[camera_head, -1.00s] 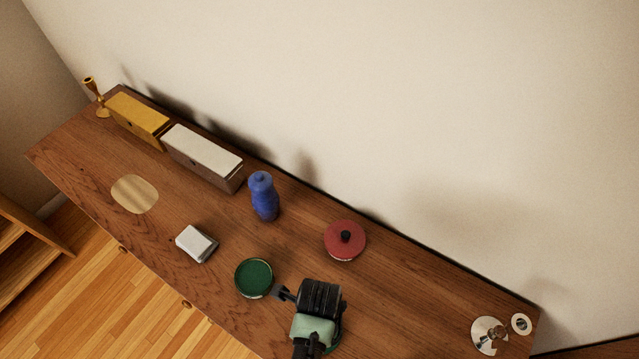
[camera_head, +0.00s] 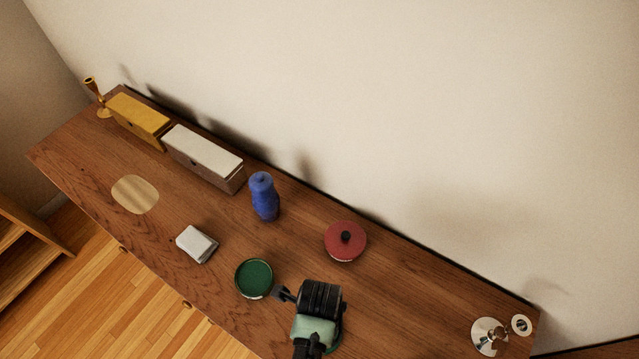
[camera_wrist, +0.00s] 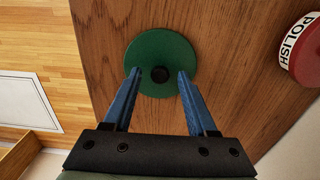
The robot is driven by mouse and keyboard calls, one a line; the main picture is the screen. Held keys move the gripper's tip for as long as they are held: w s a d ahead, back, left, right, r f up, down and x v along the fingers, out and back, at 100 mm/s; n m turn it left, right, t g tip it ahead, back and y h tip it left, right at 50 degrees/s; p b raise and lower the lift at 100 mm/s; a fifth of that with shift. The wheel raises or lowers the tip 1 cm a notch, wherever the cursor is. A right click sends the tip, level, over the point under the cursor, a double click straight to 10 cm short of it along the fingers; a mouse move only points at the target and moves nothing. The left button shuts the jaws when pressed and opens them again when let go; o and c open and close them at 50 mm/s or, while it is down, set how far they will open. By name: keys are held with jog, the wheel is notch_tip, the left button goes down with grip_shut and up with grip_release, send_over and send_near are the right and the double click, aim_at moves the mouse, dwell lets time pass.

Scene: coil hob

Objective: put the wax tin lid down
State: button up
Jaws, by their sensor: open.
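The wax tin lid (camera_wrist: 160,50) is a flat green disc with a black knob, on the brown wood top in the wrist view. My gripper (camera_wrist: 158,73) is open, with its two blue fingers on either side of the knob and a gap to each. The lid appears to lie flat, knob up. In the head view my gripper (camera_head: 318,300) hides most of it; a green edge (camera_head: 340,338) shows beside the hand. An open round tin (camera_head: 254,278), dark green inside with a pale rim, stands just left of my gripper.
A red tin (camera_head: 345,240) with a black knob stands behind my gripper; its POLISH label (camera_wrist: 298,40) shows in the wrist view. A blue bottle-shaped object (camera_head: 264,196), a small white block (camera_head: 196,243) and two drawer boxes (camera_head: 205,152) are farther left. Metal pieces (camera_head: 488,335) sit at right.

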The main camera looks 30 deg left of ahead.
notch_tip(320, 180, up, 12)
jog(key=shift+f, duration=0.15)
jog(key=w+r+n+t+y, duration=0.1)
jog(key=w+r+n+t, duration=0.5)
jog(key=w+r, duration=0.95)
jog(key=w+d+r+n+t, duration=0.1)
jog(key=w+r+n+t, duration=0.1)
jog(key=w+r+t, duration=0.35)
jog(key=w+d+r+n+t, duration=0.1)
jog(key=w+r+t, duration=0.1)
jog(key=r, duration=0.7)
jog(key=d+r+n+t, duration=0.35)
jog(key=r+t, duration=0.25)
jog(key=r, duration=1.1)
jog(key=s+d+r+n+t, duration=0.2)
jog(key=s+r, duration=0.4)
jog(key=r, duration=0.4)
jog(key=s+d+r+n+t+h, duration=0.1)
jog(key=s+r+n+t, duration=0.3)
jog(key=r, duration=0.6)
jog(key=shift+s+d+t, duration=0.55)
jog(key=shift+s+t, duration=0.4)
jog(key=shift+s, duration=0.1)
jog(key=shift+f, duration=0.15)
